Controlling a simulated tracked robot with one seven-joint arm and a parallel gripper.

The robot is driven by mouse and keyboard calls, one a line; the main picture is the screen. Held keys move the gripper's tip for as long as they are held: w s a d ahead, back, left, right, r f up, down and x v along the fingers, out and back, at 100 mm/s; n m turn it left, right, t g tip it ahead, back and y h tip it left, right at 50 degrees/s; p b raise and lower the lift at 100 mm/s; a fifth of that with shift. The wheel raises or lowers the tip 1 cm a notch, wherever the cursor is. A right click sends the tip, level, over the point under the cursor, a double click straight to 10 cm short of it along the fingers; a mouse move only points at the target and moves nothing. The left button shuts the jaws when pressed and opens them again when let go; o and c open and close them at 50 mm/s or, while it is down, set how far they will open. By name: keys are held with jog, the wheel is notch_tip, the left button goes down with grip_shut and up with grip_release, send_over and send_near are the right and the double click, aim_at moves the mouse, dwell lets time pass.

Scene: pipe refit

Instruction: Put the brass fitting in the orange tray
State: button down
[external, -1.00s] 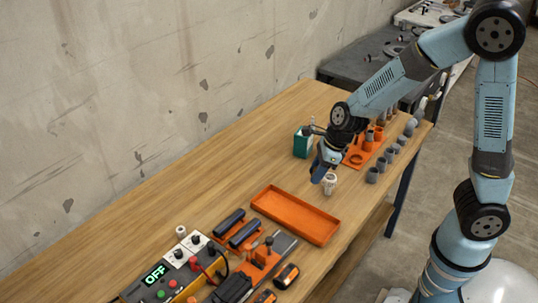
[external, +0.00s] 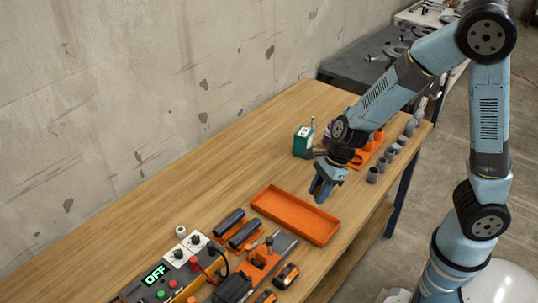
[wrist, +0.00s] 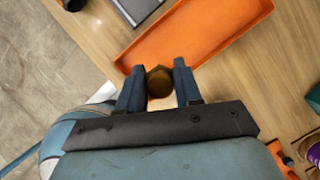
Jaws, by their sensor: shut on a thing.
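The brass fitting (wrist: 160,82) shows in the wrist view as a dark brass, many-sided piece between the two blue fingers of my gripper (wrist: 158,72). The gripper is shut on it. In the external view my gripper (external: 321,191) is above the bench, just beyond the far right end of the orange tray (external: 296,215), and the fitting is hidden there. The tray is a shallow, empty rectangle. It also shows in the wrist view (wrist: 205,32), ahead of the fingertips.
A green box (external: 303,142) and an orange rack (external: 366,152) stand behind the gripper. Grey cups (external: 373,174) line the bench's right edge. Black-handled tools (external: 245,234) and a control box (external: 170,275) are at the near left.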

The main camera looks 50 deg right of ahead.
jog(key=w+f, duration=0.2)
jog(key=w+a+f, duration=0.1)
jog(key=w+f, duration=0.3)
jog(key=shift+w+a+f, duration=0.1)
jog(key=shift+w+a, duration=0.15)
jog(key=shift+a, duration=0.05)
jog(key=shift+w+f, duration=0.25)
jog(key=shift+f, duration=1.65)
jog(key=c, duration=0.8)
grip_release()
jog(key=shift+f, duration=0.1)
jog(key=shift+o, duration=0.2)
jog(key=shift+a, duration=0.1)
